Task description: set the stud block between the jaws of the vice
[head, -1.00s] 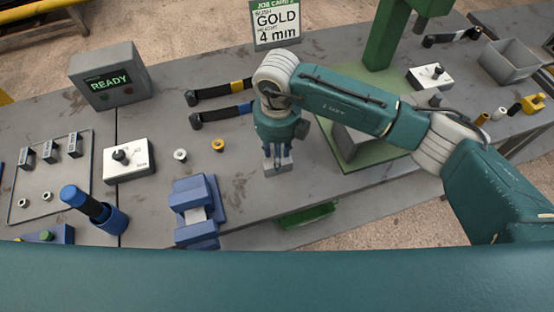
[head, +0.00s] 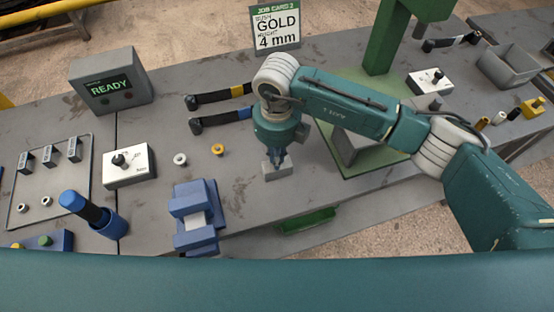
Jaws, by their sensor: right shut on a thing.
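The stud block appears to be the small grey block (head: 277,169) near the middle of the bench. My right gripper (head: 279,160) points down and is shut on its top. The block sits at or very near the bench top; I cannot tell whether it touches. The fingers hide part of its upper side. The blue vice (head: 189,189) is to the left of the block and nearer to me, with a pale strip between its two blue jaws. Nothing stands between the jaws. My left gripper is out of view.
A white ring (head: 180,159) and a gold ring (head: 218,150) lie behind the vice. A blue-and-black upright tool (head: 90,210) stands left of it. A green press (head: 385,40) with its base plate is right of my gripper. The bench between block and vice is clear.

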